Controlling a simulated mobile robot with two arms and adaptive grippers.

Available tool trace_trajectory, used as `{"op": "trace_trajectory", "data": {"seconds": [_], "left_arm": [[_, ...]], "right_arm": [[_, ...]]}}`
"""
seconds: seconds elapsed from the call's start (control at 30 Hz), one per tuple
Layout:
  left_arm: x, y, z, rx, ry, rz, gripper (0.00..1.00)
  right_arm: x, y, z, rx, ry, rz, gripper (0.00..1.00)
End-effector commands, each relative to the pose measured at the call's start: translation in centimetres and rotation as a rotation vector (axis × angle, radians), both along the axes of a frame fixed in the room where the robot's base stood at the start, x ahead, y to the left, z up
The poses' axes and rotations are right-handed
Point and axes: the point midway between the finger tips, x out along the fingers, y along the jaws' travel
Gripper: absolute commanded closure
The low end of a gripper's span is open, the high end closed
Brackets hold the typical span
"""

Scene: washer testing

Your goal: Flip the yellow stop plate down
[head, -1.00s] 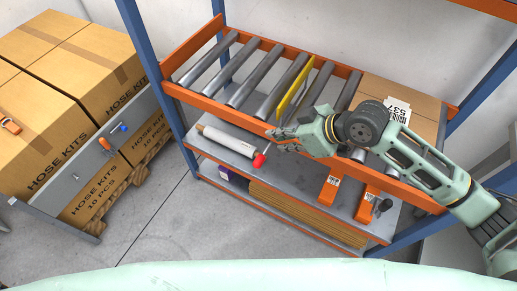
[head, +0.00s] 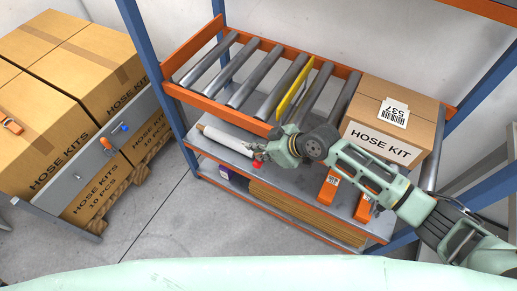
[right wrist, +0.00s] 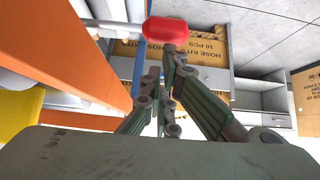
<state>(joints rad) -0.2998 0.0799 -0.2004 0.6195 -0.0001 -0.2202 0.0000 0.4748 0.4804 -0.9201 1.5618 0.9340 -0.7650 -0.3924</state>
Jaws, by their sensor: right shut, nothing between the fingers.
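The yellow stop plate (head: 290,88) stands up between the rollers of the upper conveyor shelf. A yellow part of it shows at the left edge of the right wrist view (right wrist: 18,105). A red knob (right wrist: 180,30) shows just beyond my right fingertips in the right wrist view; in the head view the knob (head: 257,164) is partly hidden by the gripper. My right gripper (head: 261,152) is shut and empty, below and in front of the orange front rail, close to the knob. I cannot tell whether they touch. My left gripper is not in view.
A hose kit box (head: 390,119) sits on the right end of the rollers. The orange front rail (head: 215,107) lies above my right gripper. A white roll (head: 226,138) and orange tools (head: 328,187) are on the lower shelf. Open floor (head: 165,220) lies at the left.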

Motion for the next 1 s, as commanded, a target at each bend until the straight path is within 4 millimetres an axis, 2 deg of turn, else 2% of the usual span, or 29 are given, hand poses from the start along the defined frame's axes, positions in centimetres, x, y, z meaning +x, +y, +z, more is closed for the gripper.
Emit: {"op": "trace_trajectory", "data": {"seconds": [0.23,0.33,0.6,0.67,1.0], "left_arm": [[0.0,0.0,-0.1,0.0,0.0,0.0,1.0],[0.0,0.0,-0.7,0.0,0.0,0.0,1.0],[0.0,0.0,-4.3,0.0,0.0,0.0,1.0],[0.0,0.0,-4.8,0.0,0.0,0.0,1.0],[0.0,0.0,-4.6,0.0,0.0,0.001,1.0]], "right_arm": [[0.0,0.0,-0.1,0.001,0.001,0.0,1.0],[0.0,0.0,-0.8,0.0,0.002,0.0,1.0],[-0.1,0.0,-5.5,0.0,0.002,0.0,1.0],[-0.1,0.0,-6.1,0.0,0.002,0.0,1.0],[0.0,0.0,-6.2,-0.001,0.002,0.0,1.0]]}}
